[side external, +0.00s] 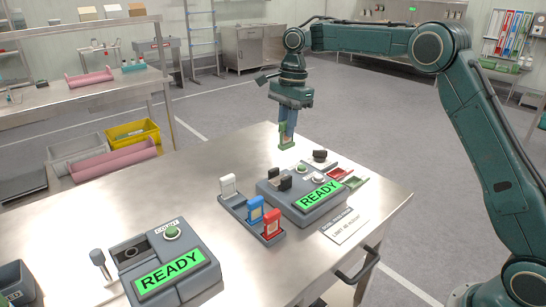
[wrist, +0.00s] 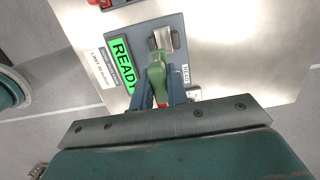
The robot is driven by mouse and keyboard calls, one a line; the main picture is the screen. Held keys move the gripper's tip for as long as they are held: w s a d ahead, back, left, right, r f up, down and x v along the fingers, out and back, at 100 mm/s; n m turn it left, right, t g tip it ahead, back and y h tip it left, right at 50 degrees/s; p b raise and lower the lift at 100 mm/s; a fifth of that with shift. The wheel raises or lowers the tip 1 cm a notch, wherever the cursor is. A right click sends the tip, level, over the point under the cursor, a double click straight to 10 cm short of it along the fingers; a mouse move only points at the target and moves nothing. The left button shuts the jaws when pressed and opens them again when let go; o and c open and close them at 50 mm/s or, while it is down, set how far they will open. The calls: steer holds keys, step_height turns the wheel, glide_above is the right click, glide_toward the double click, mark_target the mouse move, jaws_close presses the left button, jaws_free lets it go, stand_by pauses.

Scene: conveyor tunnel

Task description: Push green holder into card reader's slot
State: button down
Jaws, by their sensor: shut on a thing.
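My gripper (side external: 288,122) is shut on the green holder (side external: 284,141), which hangs upright below the fingers. In the wrist view the green holder (wrist: 157,72) sits between my fingertips (wrist: 161,98). The grey card reader (side external: 276,198) stands on the steel table with a lit green READY display (side external: 319,195). Two dark posts (side external: 285,182) rise from its top around the slot. In the wrist view the holder's far end appears close to these posts (wrist: 164,40). The holder looks clear of the reader, and the slot's opening is partly hidden.
A rack (side external: 232,203) beside the reader holds white (side external: 228,187), blue (side external: 255,211) and red (side external: 271,224) holders. A black knob (side external: 320,155) and a red tray (side external: 338,174) are by the reader. A second READY unit (side external: 168,270) stands at front left. The table between is clear.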

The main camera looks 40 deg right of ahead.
mark_target(280, 148)
steer(key=shift+f, duration=0.1)
stand_by(0.3)
steer(key=shift+w+a+f, duration=0.15)
steer(key=shift+a+f, duration=0.1)
steer(key=shift+f, duration=0.75)
steer(key=shift+w+a+f, duration=0.1)
steer(key=shift+a+f, duration=0.15)
steer(key=shift+f, duration=0.75)
steer(key=shift+w+a+f, duration=0.15)
steer(key=shift+a+f, duration=0.1)
steer(key=shift+f, duration=0.75)
steer(key=shift+f, duration=0.25)
steer(key=shift+f, duration=2.4)
steer(key=c, duration=1.3)
jaws_free()
steer(key=shift+r, duration=0.1)
steer(key=shift+d+r, duration=0.25)
steer(key=shift+r, duration=1.7)
steer(key=shift+d+r, duration=0.25)
steer(key=shift+r, duration=1.7)
steer(key=shift+d+r, duration=0.25)
steer(key=shift+r, duration=1.7)
